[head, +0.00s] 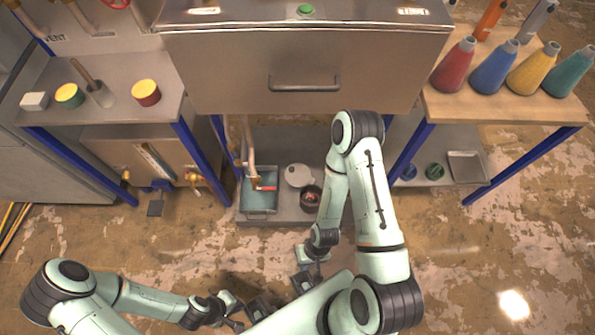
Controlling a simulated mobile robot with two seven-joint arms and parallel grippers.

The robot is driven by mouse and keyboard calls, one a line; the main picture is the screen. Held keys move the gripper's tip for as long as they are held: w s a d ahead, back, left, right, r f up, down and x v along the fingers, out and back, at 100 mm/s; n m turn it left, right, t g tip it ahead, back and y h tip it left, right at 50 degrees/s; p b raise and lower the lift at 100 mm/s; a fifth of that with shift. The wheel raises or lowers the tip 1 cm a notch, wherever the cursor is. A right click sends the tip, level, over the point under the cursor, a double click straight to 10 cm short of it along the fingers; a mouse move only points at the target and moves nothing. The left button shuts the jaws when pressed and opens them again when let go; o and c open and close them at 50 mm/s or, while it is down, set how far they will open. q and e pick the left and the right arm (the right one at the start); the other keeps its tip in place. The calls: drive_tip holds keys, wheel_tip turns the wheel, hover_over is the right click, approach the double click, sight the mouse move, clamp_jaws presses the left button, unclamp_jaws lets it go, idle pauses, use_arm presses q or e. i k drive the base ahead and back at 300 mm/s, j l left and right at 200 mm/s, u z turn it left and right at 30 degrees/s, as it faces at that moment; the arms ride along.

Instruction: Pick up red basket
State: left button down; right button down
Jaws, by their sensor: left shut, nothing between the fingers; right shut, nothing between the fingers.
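I cannot make out a clear red basket. A round dark container with something red inside (311,198) stands on the low grey platform under the chamber, partly beside my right forearm. A small red piece (266,188) shows at the blue-green basin. My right gripper (302,282) hangs in front of the platform, shut and empty, apart from the dark container. My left gripper (240,315) is low in the picture, shut and empty, far from the platform. Its fingers are small and partly hard to see.
The steel chamber with a drawer handle (304,83) overhangs the platform (285,216). The blue-green basin (259,200) and a pale round lid-like thing (298,175) are on it. Blue-legged tables flank it. The right table (500,106) holds several coloured flasks. The floor at right is clear.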

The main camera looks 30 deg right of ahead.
sight(311, 198)
drive_tip(key=k+z, duration=0.15)
drive_tip(key=z, duration=0.2)
drive_tip(key=k+l+z, duration=0.1)
drive_tip(key=z, duration=0.25)
drive_tip(key=k+l+z, duration=0.1)
drive_tip(key=z, duration=0.25)
drive_tip(key=i+u, duration=0.2)
drive_tip(key=u, duration=0.15)
drive_tip(key=i+l+u, duration=0.15)
drive_tip(key=u, duration=0.2)
drive_tip(key=i+l+u, duration=0.15)
drive_tip(key=u, duration=0.2)
drive_tip(key=i+l, duration=0.05)
drive_tip(key=i, duration=0.05)
